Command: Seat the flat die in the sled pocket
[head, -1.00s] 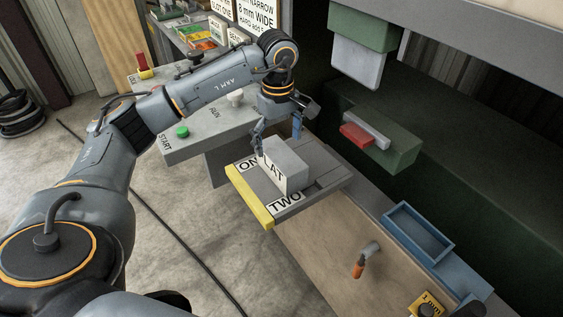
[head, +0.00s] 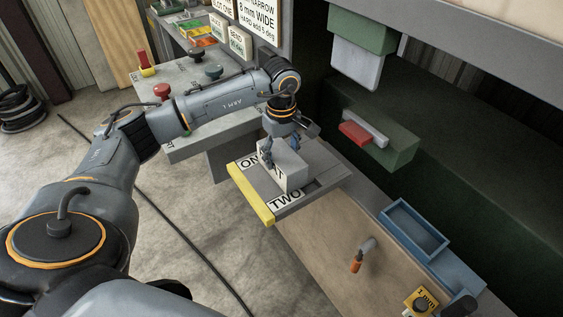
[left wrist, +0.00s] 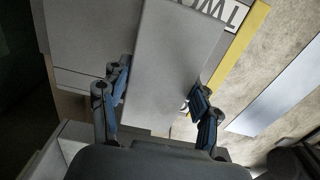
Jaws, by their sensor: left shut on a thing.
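The flat die (head: 293,176) is a pale grey block with a partly covered black-lettered label. It stands on the grey sled (head: 325,168), between the ONE and TWO labels. My left gripper (head: 280,152) is over the die, its blue fingers shut on its sides. In the left wrist view the die (left wrist: 168,60) fills the space between the two fingers (left wrist: 158,88). A dark recess (head: 312,187) shows in the sled right of the die. The die's underside is hidden, so I cannot tell how it sits. My right gripper is out of view.
The sled has a yellow front edge (head: 251,196). A grey control panel (head: 190,88) with knobs lies behind my left arm. A blue tray (head: 415,230) and an orange-handled tool (head: 357,262) are to the right. A green press part (head: 385,145) is behind.

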